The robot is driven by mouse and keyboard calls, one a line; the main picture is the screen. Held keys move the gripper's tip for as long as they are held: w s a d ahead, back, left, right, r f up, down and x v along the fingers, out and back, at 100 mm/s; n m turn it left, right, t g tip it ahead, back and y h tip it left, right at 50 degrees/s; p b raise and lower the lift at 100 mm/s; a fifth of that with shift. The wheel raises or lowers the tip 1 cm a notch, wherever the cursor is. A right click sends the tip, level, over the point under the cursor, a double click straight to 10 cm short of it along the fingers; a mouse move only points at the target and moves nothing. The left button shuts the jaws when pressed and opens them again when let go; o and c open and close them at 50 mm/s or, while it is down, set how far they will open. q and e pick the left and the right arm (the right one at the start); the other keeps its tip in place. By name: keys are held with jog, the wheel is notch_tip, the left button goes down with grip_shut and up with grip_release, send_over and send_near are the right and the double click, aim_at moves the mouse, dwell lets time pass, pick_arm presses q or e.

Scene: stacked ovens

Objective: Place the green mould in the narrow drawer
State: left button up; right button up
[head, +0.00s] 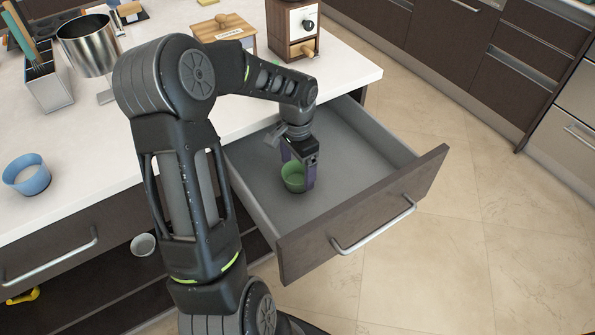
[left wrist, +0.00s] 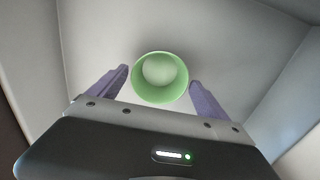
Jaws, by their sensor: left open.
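The green mould (head: 293,178) is a small round cup inside the open narrow drawer (head: 345,160). In the left wrist view the mould (left wrist: 160,78) shows from above, open side up, against the grey drawer floor (left wrist: 215,40). My left gripper (head: 298,172) is down inside the drawer at the mould. Its two purple fingers (left wrist: 160,90) are spread on either side of the mould, with a visible gap on each side. In the head view a finger hides part of the mould. My right gripper is not in view.
The white counter (head: 235,115) borders the drawer. On it stand a blue cup (head: 27,175), a metal pot (head: 88,45), a utensil holder (head: 48,85) and a wooden grinder (head: 292,28). The drawer front (head: 365,215) juts over open tiled floor.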

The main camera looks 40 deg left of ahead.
aim_at(298, 182)
pick_arm(q)
notch_tip(298, 182, up, 10)
dwell(0.3)
jog(key=shift+c, duration=0.2)
dwell(1.9)
